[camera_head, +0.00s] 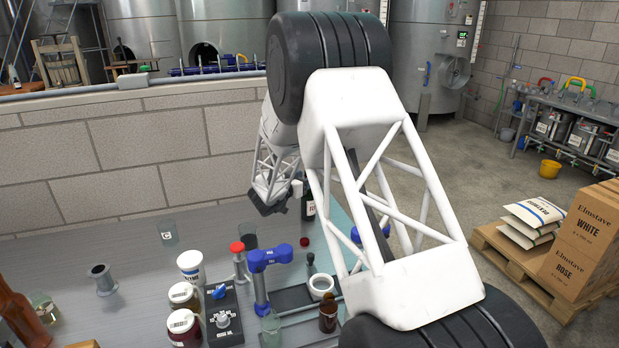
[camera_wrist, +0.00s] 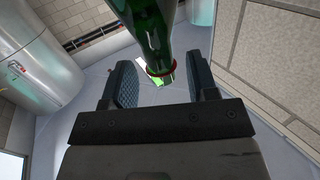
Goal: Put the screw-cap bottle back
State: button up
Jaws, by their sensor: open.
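A dark bottle with a white and red label (camera_head: 308,207) stands on the bench at its far side, partly hidden behind my arm. My gripper (camera_head: 284,200) is low beside it, on its left. In the wrist view my gripper (camera_wrist: 158,82) is open, its two dark ribbed fingers apart. A green glass bottle (camera_wrist: 148,25) with a red ring reaches in from the top, and its ringed end shows between the fingers, with gaps at both sides. It looks like the same bottle; whether it is the screw-cap bottle I cannot tell.
A red cap (camera_head: 304,242) lies near the dark bottle. A block wall (camera_head: 150,150) borders the bench.

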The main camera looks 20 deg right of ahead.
jog(key=v, duration=0.7)
jog(key=shift+s+a, duration=0.25)
jog(key=shift+a, duration=0.1)
jog(key=shift+r, duration=0.1)
jog(key=s+a+r+n+t+y, duration=0.35)
jog(key=r+y, duration=0.35)
jog(key=r, duration=0.3)
jog(key=s+a+r+n+y, duration=0.2)
jog(key=s+r+y, duration=0.15)
jog(key=s, duration=0.25)
jog(key=s+a+r+n+y, duration=0.3)
jog(key=s+y, duration=0.1)
jog(key=s, duration=0.3)
jog(key=s+d+f+n+g, duration=0.1)
jog(key=s+g, duration=0.4)
jog(key=s, duration=1.4)
jog(key=s+d+f+n+g, duration=0.1)
jog(key=s+g, duration=0.4)
jog(key=s, duration=1.5)
jog(key=shift+s+d+f+n, duration=0.3)
jog(key=shift+f+n, duration=0.2)
jog(key=shift+n, duration=0.05)
